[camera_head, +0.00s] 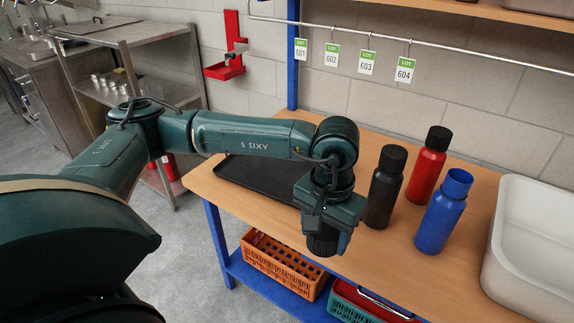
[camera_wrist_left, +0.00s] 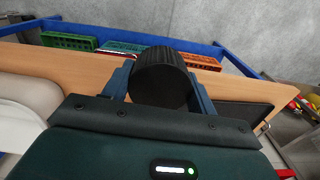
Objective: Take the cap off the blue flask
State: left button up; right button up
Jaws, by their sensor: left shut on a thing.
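The blue flask (camera_head: 440,218) stands upright on the wooden table (camera_head: 385,265), left of the white tub. Its top shows an open blue mouth with no cap on it. My left gripper (camera_head: 327,238) is shut on a black ribbed cap (camera_head: 322,243), left of the flask and apart from it, near the table's front edge. In the left wrist view the cap (camera_wrist_left: 160,78) sits between the two fingers. Whether the cap touches the table is hard to tell. My right gripper is not in view.
A black flask (camera_head: 384,188) and a red flask (camera_head: 427,165), both with black caps, stand beside the blue one. A black tray (camera_head: 252,176) lies at the left. A white tub (camera_head: 502,225) stands at the right. Orange (camera_head: 284,262) and teal (camera_head: 345,306) crates sit on the lower shelf.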

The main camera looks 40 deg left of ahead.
aim_at(447, 203)
jog(key=i+j+z, duration=0.1)
jog(key=j+z, duration=0.35)
jog(key=j, duration=0.9)
jog(key=k+j+z, duration=0.1)
jog(key=j+z, duration=0.35)
jog(key=j, duration=0.85)
